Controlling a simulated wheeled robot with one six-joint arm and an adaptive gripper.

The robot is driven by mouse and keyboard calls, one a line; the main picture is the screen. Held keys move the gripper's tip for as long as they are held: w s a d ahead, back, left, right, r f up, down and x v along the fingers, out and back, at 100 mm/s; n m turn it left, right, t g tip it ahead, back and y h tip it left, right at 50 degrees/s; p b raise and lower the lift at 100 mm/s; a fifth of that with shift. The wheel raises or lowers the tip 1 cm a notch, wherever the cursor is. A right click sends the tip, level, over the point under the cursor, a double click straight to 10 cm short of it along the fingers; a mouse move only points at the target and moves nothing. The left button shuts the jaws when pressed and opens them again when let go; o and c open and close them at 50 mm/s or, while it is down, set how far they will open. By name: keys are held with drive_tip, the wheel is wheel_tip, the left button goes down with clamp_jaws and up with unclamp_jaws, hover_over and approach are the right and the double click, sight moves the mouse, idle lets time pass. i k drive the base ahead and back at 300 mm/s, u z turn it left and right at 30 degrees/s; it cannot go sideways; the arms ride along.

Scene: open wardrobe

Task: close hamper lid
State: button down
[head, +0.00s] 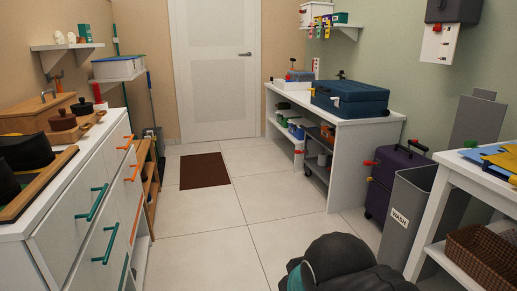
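The hamper is a tall grey bin (404,212) marked "WASH", standing upright at the right side of the floor in the head view. A flat grey panel (474,128) rises behind its top near the green wall and appears to be the lid, standing open. The top of the bin looks uncovered. The hinge line and the inside of the bin are hard to make out. The dark rounded shape at the bottom centre appears to be part of my arm, in front of the hamper. My gripper's fingers do not show.
A white table (452,185) with a wicker basket (482,257) on its shelf stands right of the hamper. A dark purple suitcase (388,180) stands behind it. White drawers (72,215) line the left. The tiled floor (215,225) in the middle is clear.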

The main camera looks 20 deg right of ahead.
sight(479, 117)
drive_tip(key=z, duration=0.2)
drive_tip(key=i, duration=1.85)
drive_tip(key=z, duration=0.95)
drive_tip(key=i, duration=1.9)
drive_tip(key=z, duration=1.35)
drive_tip(key=i, duration=0.7)
drive_tip(key=z, duration=0.3)
